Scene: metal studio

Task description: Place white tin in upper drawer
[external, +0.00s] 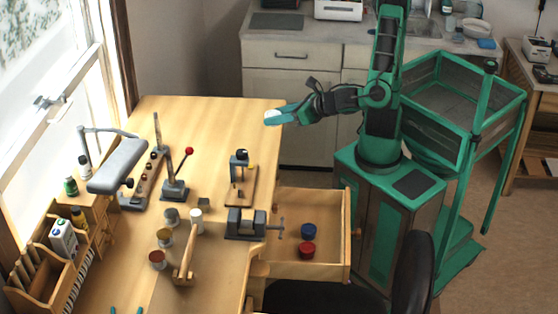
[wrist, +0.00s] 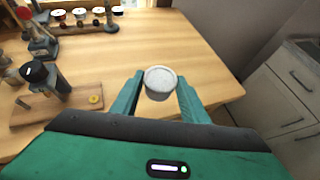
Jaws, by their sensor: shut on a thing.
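The white tin (wrist: 160,80) is between the two fingers of my gripper (wrist: 158,98) in the wrist view. My gripper is shut on it. In the external view my gripper (external: 276,116) is at the far right corner of the wooden workbench, with the white top of the tin (external: 272,115) at its tips. The upper drawer (external: 347,232) is pulled open at the right side of the bench. A blue tin (external: 308,230) and a red tin (external: 307,249) stand inside it. My gripper is beyond the drawer and above its level.
A vise (external: 245,223) stands on the bench edge beside the drawer, its handle reaching over it. A small press (external: 240,175) is behind it. Several tins and a wooden-handled tool (external: 186,255) stand nearby. A black chair (external: 412,270) is in front. The far bench top is clear.

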